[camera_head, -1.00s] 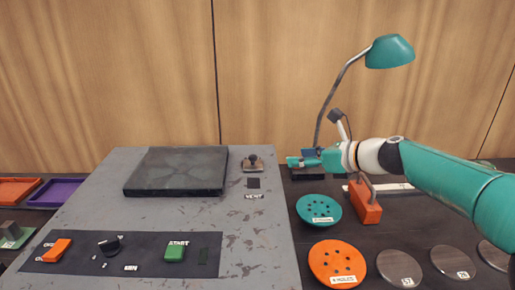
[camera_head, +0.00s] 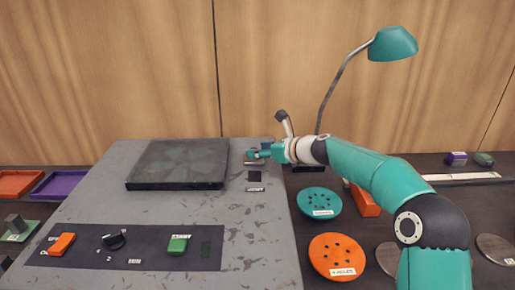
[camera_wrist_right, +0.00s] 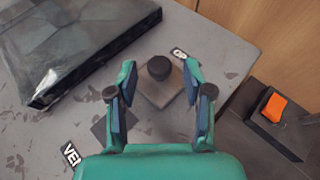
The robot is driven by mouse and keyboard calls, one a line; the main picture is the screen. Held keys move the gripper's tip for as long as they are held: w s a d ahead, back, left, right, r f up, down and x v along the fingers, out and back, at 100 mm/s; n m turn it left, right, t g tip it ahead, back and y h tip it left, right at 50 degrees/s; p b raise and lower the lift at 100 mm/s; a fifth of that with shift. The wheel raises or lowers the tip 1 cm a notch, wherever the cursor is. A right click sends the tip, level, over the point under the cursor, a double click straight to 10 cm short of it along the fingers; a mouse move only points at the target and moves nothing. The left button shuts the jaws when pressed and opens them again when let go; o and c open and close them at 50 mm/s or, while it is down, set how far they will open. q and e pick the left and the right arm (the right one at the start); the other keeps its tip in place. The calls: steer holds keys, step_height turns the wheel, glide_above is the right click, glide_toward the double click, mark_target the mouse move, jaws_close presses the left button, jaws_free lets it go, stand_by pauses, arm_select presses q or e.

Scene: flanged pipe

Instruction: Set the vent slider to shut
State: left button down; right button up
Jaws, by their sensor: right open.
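The vent slider has a round dark knob (camera_wrist_right: 159,67) on a square brownish plate (camera_wrist_right: 160,90), at the back right of the grey panel (camera_head: 240,215). In the head view my right gripper (camera_head: 258,153) covers most of it. In the right wrist view the open fingers stand on either side of the knob, with a gap to it on both sides. A dark square (camera_head: 255,176) and the VENT label (camera_head: 255,189) lie in front of the slider. A label behind the knob (camera_wrist_right: 178,53) is only partly readable. My left gripper is not in view.
A raised dark plate (camera_head: 178,165) lies left of the slider. A teal disc (camera_head: 319,202), an orange disc (camera_head: 336,257) and a lamp (camera_head: 392,44) are on the right. A dark strip (camera_head: 210,232) with controls runs along the panel's front.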

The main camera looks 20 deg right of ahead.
steer(key=shift+x, duration=0.75)
jaws_close()
